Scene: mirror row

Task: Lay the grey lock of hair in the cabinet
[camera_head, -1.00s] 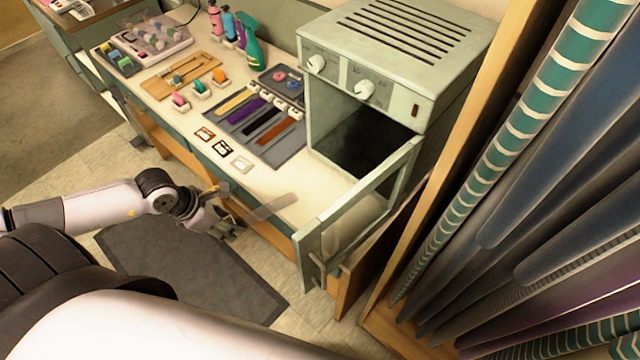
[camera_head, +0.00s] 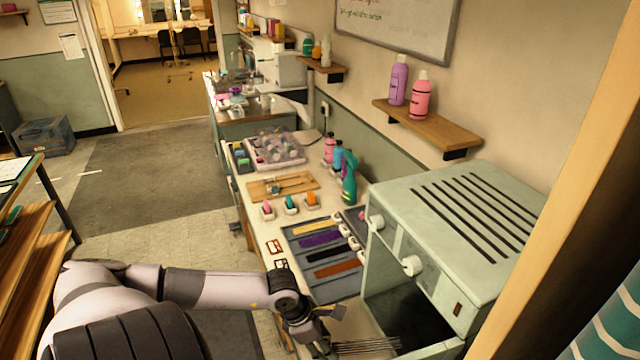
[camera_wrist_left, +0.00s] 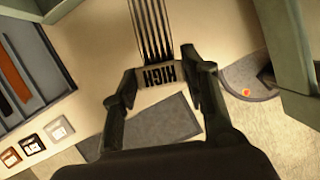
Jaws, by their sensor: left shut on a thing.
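My left gripper (camera_head: 318,335) is shut on the grey lock of hair (camera_head: 366,346), a bunch of thin dark grey strands. The pale green cabinet (camera_head: 455,230) has vent slots on top and two white knobs in front. Its dark compartment (camera_head: 415,312) is open. The lock is outside, near the front of the opening. The cabinet door shows only in part at the bottom edge. My right gripper is out of view.
A grey tray (camera_head: 293,232) with several coloured strips lies on the counter beside the cabinet. Small framed cards (camera_head: 275,247) lie in front. Spray bottles (camera_head: 349,180) stand at the wall. A wooden post (camera_head: 555,190) rises at the right.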

